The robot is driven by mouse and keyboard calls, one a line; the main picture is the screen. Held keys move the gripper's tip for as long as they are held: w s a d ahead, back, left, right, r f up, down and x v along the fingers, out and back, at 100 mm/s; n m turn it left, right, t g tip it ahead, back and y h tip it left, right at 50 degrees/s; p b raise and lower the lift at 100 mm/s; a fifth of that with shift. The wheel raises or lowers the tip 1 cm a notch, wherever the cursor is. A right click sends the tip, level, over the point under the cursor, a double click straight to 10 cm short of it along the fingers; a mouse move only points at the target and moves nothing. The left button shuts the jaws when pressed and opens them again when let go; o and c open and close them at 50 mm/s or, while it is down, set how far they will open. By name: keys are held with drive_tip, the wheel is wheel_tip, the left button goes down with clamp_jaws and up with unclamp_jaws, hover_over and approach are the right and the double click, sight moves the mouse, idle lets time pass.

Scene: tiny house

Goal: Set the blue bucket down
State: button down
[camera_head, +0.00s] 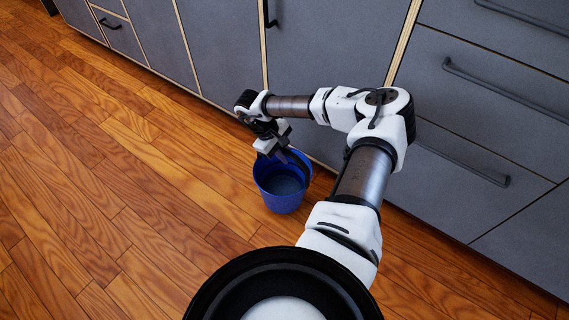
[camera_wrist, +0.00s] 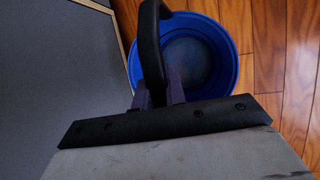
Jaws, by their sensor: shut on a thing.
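The blue bucket (camera_head: 282,192) is open at the top and looks empty, close to the grey cabinet fronts. It looks upright; whether its base touches the floor I cannot tell. A dark curved bar crosses the rim there. The exact grip point is partly hidden.
Grey cabinets (camera_head: 225,45) with dark handles run along the back and right, very near the bucket and my arm. The wooden floor (camera_head: 110,180) is clear to the left and front. In the wrist view a cabinet front (camera_wrist: 60,75) is on the left.

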drive_tip(key=shift+f+b, duration=0.6)
drive_tip(key=shift+f, duration=1.65)
drive_tip(key=c, duration=1.5)
unclamp_jaws()
drive_tip(key=shift+o, duration=0.2)
drive_tip(key=p+v, duration=0.3)
drive_tip(key=v, duration=0.9)
